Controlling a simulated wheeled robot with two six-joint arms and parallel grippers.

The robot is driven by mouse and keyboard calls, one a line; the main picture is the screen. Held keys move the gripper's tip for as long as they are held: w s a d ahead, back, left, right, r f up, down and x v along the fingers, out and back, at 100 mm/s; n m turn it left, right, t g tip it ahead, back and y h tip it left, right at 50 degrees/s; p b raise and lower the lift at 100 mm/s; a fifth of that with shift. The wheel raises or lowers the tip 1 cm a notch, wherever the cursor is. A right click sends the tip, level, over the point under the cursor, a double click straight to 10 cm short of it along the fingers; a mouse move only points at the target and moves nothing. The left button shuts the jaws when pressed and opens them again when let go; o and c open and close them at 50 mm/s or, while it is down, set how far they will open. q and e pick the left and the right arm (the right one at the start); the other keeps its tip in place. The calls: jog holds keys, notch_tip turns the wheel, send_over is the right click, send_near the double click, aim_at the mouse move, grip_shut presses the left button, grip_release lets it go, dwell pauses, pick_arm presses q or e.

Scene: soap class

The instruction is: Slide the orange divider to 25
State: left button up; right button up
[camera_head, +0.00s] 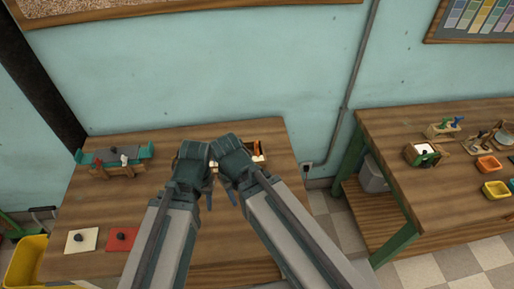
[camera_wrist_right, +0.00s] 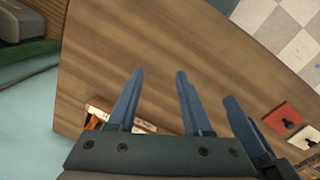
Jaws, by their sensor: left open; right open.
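A small wooden piece with an orange-brown part (camera_head: 257,149) sits at the right of the left table, mostly hidden behind my right gripper. In the right wrist view an orange part (camera_wrist_right: 92,122) and a pale strip show behind a finger; I cannot tell for sure whether this is the orange divider, and no number is readable. My left gripper (camera_head: 208,200) is open over the middle of the table. My right gripper (camera_head: 235,197) is open beside it, and its two spread fingers show in the wrist view (camera_wrist_right: 160,72).
A green and wooden fixture (camera_head: 115,160) stands at the table's left. A white plate (camera_head: 82,239) and a red plate (camera_head: 121,238), each with a dark knob, lie in front. A second table (camera_head: 400,130) at right holds several small trays and tools. A yellow bin (camera_head: 25,262) is at lower left.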

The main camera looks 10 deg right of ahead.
jog(key=shift+c, duration=0.4)
jog(key=m+t, duration=0.5)
send_near(257, 142)
pick_arm(q)
notch_tip(257, 142, down, 12)
jog(key=b, duration=1.2)
pick_arm(e)
jog(key=shift+y, duration=0.4)
jog(key=x, duration=1)
jog(key=shift+w+d+f, duration=0.15)
jog(key=shift+d+f, duration=0.15)
jog(key=shift+d, duration=0.05)
pick_arm(q)
jog(key=shift+r, duration=0.1)
pick_arm(e)
grip_shut()
